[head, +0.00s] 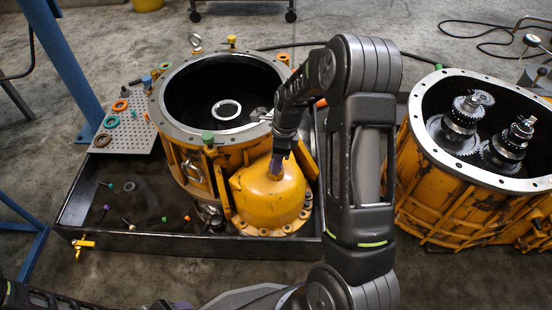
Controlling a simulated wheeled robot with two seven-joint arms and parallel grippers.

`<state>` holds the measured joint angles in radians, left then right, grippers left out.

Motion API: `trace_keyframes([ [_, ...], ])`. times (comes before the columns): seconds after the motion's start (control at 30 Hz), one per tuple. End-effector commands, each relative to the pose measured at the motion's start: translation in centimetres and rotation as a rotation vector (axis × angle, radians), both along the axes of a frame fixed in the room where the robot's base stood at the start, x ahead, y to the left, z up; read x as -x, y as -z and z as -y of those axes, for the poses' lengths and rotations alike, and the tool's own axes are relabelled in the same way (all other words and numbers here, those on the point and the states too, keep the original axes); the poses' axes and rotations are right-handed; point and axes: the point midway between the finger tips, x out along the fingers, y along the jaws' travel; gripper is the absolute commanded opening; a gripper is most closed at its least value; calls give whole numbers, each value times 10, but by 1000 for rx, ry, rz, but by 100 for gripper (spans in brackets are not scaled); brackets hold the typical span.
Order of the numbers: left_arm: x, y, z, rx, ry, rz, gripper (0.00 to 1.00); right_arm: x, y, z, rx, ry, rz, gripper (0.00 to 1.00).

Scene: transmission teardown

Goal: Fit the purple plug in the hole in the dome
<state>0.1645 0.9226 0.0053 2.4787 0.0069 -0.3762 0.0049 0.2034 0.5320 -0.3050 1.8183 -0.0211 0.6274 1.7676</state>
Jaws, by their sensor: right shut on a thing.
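The yellow dome (262,198) stands at the front of the open yellow housing, inside the black tray. My right gripper (279,157) points down at the top of the dome, shut on the purple plug (276,165). Only a small part of the plug shows below the fingers. It is at the dome's top, and I cannot tell whether it is in the hole or just above it. The hole itself is hidden by the plug and gripper. My left gripper is not in view; only dark parts of my arm show at the lower left.
The open housing (177,122) rises behind the dome. A perforated plate (128,138) with coloured rings lies at the left. Several small plugs and bolts lie on the black tray (150,243). A second yellow housing (420,188) with gears stands at the right.

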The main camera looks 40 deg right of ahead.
Motion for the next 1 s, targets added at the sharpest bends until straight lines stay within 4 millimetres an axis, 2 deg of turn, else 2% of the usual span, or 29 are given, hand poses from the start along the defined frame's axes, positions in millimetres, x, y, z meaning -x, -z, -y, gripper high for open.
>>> trace_keyframes([
  [0.2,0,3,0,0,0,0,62,0,6,0,1,0,1,0],
  [0.9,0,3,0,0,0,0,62,0,8,0,1,-1,1,0],
  [0.93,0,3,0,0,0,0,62,0,8,0,1,-1,1,39],
  [1.0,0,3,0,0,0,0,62,0,8,0,1,-1,1,45],
])
